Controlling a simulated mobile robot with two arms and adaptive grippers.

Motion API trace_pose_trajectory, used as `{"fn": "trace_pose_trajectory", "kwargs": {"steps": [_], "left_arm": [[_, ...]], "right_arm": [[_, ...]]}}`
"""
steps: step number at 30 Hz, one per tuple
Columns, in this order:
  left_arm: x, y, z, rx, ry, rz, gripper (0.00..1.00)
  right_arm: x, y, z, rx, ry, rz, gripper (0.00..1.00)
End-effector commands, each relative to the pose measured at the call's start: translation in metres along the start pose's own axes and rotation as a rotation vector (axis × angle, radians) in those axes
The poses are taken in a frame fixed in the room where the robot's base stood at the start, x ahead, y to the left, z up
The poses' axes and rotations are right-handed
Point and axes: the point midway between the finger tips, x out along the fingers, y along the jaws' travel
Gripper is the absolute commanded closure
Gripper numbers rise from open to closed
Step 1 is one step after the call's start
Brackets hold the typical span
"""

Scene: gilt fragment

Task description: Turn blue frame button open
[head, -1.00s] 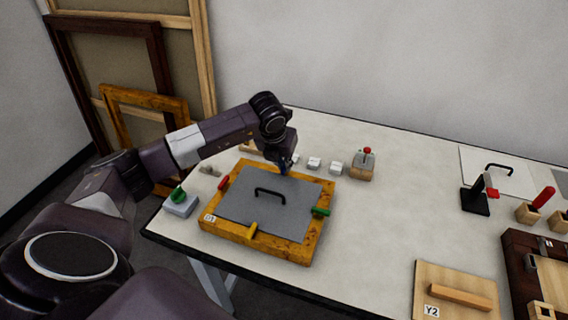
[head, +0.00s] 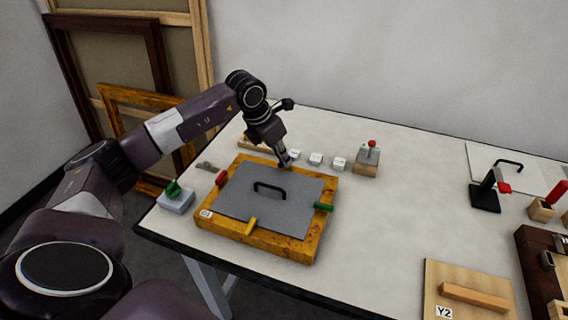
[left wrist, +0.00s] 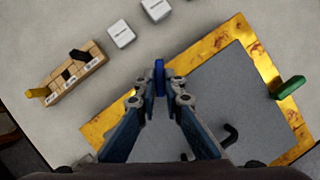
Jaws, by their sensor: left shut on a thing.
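The gilt frame (head: 262,243) labelled G1 lies on the table, with a grey back panel (head: 300,188) and black handle (head: 268,186) in it. My left gripper (head: 285,163) is at the frame's far side, its fingers shut on the blue button (left wrist: 159,77). In the left wrist view, the blue button stands between the fingertips (left wrist: 160,92), at a slant to the frame's side. In the head view the fingers hide it. The red (head: 221,179), yellow (head: 251,227) and green (head: 324,207) buttons sit on the other sides. My right gripper is out of view.
White blocks (head: 316,159) and a block with a red knob (head: 368,161) stand behind the frame. A green-topped grey block (head: 175,200) stands left. A black stand (head: 485,196) and panel Y2 (head: 432,285) are right. The table between is clear.

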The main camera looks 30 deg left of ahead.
Motion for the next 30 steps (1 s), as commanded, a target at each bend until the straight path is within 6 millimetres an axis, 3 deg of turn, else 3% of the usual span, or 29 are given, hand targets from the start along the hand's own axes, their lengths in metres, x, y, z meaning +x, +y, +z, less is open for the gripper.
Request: {"fn": "trace_pose_trajectory", "kwargs": {"steps": [9,30], "left_arm": [[0.000,0.004,0.001,0.274,-0.002,-0.114,1.00],[0.000,0.008,0.004,0.815,-0.001,-0.335,1.00]], "right_arm": [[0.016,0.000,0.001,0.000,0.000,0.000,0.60],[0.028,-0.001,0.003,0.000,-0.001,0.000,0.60]]}}
